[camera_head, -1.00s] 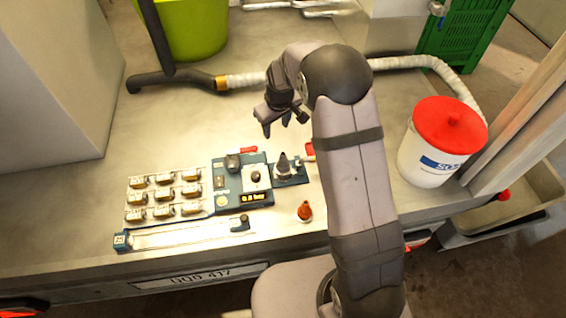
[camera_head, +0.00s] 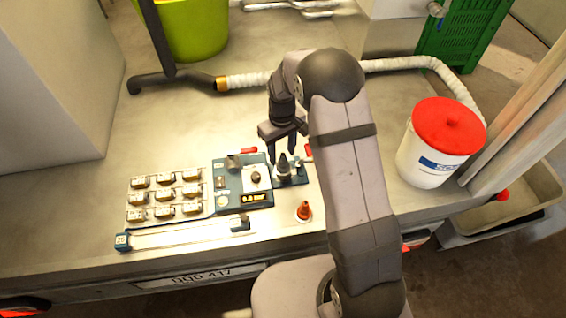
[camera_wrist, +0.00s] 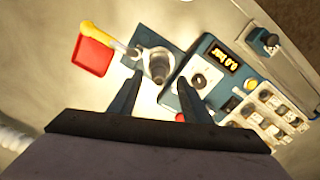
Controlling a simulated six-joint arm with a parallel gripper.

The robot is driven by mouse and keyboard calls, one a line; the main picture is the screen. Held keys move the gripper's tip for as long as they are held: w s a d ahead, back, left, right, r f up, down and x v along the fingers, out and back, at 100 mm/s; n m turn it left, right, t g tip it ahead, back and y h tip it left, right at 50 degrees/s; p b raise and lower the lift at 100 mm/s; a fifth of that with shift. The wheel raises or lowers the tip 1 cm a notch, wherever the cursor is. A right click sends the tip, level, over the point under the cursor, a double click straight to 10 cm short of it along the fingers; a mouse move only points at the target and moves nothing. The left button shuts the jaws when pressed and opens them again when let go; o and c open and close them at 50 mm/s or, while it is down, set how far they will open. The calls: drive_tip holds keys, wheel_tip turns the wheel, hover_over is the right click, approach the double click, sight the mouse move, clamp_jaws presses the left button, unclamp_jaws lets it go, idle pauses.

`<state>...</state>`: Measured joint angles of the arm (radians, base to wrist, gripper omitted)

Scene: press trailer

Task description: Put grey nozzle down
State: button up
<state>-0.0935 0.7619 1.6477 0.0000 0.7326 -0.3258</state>
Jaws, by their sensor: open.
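The grey nozzle (camera_head: 283,163) is a dark, pointed cone. It stands upright on a small blue stand (camera_head: 298,178) at the right of the press panel. In the wrist view the nozzle (camera_wrist: 158,66) appears between and just beyond the two fingers. My gripper (camera_head: 284,152) points down above and just behind the nozzle. Its fingers are apart in the wrist view (camera_wrist: 160,92), with visible space on both sides of the nozzle. I see no finger touching the nozzle.
A blue press panel (camera_head: 232,183) with a lit display stands left of the stand. Several small blocks sit on a tray (camera_head: 151,216) farther left. An orange-red cone (camera_head: 304,209) stands in front. A white bucket (camera_head: 420,163) with a red lid is at the right.

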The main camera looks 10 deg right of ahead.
sight(283, 160)
drive_tip(key=shift+d+f+p, duration=0.15)
drive_tip(key=shift+f+p, duration=0.65)
drive_tip(key=shift+f, duration=1.55)
drive_tip(key=c, duration=1)
drive_tip(key=shift+o, duration=0.2)
wheel_tip(283, 160, up, 10)
drive_tip(key=shift+b, duration=1.2)
drive_tip(key=w+d+f+n+b, duration=0.1)
drive_tip(key=w+d+f+b, duration=0.1)
drive_tip(key=w+d+b, duration=0.2)
drive_tip(key=shift+d+n, duration=0.4)
drive_tip(key=shift+d, duration=0.6)
drive_tip(key=d+b, duration=0.1)
drive_tip(key=d, duration=0.1)
drive_tip(key=w+d+n+b, duration=0.1)
drive_tip(key=d, duration=0.1)
drive_tip(key=w+d+n+b, duration=0.1)
drive_tip(key=d, duration=0.1)
drive_tip(key=shift+w+d+f, duration=0.25)
drive_tip(key=shift+d+f, duration=0.15)
drive_tip(key=shift+c, duration=0.2)
drive_tip(key=shift+w+d+f+p, duration=0.1)
drive_tip(key=shift+d+f+p, duration=0.15)
drive_tip(key=shift+f, duration=1.3)
drive_tip(key=shift+d+f+p, duration=0.2)
drive_tip(key=shift+f, duration=1.35)
